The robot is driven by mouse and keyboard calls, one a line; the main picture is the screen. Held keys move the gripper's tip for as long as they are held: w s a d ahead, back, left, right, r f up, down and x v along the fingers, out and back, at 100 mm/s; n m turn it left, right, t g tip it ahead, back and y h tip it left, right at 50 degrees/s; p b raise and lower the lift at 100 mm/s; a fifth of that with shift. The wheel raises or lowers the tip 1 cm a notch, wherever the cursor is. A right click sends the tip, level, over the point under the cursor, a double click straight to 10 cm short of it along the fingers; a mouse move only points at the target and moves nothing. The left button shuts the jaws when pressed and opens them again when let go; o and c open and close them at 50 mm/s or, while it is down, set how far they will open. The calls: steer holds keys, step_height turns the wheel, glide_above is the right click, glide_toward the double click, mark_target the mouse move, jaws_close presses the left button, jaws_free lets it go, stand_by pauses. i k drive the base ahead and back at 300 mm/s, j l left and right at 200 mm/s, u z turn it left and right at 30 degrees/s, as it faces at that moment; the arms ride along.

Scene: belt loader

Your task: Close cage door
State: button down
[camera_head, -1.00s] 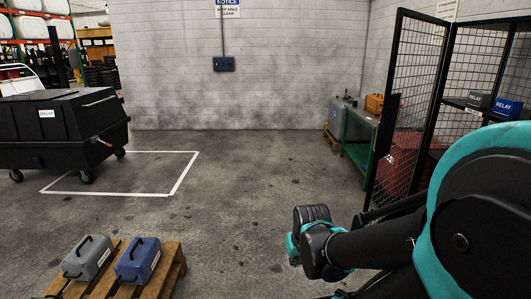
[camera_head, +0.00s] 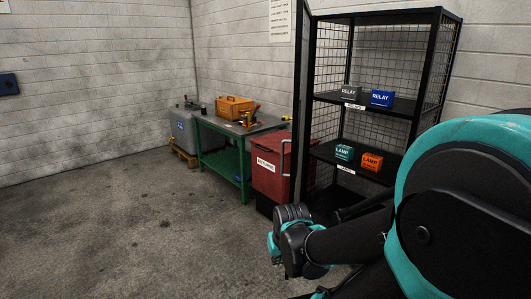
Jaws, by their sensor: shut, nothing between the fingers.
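The black wire-mesh cage (camera_head: 437,60) stands right of centre against the wall, its front open to view. Its door (camera_head: 303,90) shows as a narrow dark frame at the cage's left side, seen almost edge-on and swung open. On the cage's upper shelf sit a grey relay box (camera_head: 349,92) and a blue relay box (camera_head: 381,98). On the lower shelf sit a green lamp box (camera_head: 344,152) and an orange lamp box (camera_head: 371,161). My arm covers the cage's lower right. My gripper's fingers do not show.
A red bin (camera_head: 268,175) stands just left of the door. Left of it are a green workbench (camera_head: 222,165) with an orange toolbox (camera_head: 234,106) on top, and a grey container (camera_head: 184,128) on a pallet. The floor at left is clear.

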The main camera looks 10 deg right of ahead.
mark_target(295, 141)
steer(key=i+j+z, duration=0.4)
steer(key=j+z, duration=0.15)
steer(key=i+j+z, duration=0.25)
steer(key=j, duration=0.15)
steer(key=j+z, duration=0.3)
steer(key=i+j, duration=0.05)
